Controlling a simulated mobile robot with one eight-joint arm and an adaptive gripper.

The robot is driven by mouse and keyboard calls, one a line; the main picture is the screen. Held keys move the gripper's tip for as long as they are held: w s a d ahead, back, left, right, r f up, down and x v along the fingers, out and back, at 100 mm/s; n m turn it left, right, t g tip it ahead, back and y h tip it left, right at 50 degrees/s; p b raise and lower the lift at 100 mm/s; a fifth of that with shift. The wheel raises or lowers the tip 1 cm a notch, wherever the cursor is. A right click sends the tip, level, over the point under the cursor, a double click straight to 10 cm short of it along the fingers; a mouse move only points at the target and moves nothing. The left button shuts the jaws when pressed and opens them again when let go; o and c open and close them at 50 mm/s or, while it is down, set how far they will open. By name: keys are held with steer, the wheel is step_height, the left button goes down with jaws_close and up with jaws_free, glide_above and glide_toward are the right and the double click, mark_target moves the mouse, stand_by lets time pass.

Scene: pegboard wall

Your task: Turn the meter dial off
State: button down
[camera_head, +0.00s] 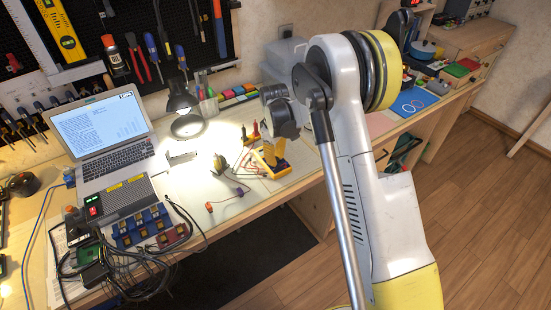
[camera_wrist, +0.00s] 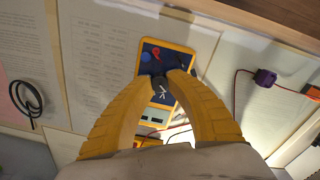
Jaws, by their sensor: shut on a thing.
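The meter (camera_wrist: 186,56) lies on the bench, a dark-faced box with a yellow rim, seen in the wrist view. Its small display (camera_wrist: 152,117) shows between my fingers. My gripper (camera_wrist: 163,83) has two yellow fingers that come together over the meter's face, shut on the dark dial (camera_wrist: 162,94). A light mark shows on the dial; its setting is too small to read. In the head view my gripper (camera_head: 273,152) is down at the meter, and my arm and the fingers hide much of both.
A purple connector (camera_wrist: 265,77) with a red lead lies right of the meter in the wrist view. A black coiled cable (camera_wrist: 28,97) lies at left. In the head view a laptop (camera_head: 100,130), a lamp (camera_head: 187,125) and boards with cables (camera_head: 145,228) stand left.

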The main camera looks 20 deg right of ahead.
steer(key=shift+n, duration=1.5)
steer(key=c, duration=1.2)
jaws_free()
step_height(320, 180, up, 12)
steer(key=shift+s, duration=0.15)
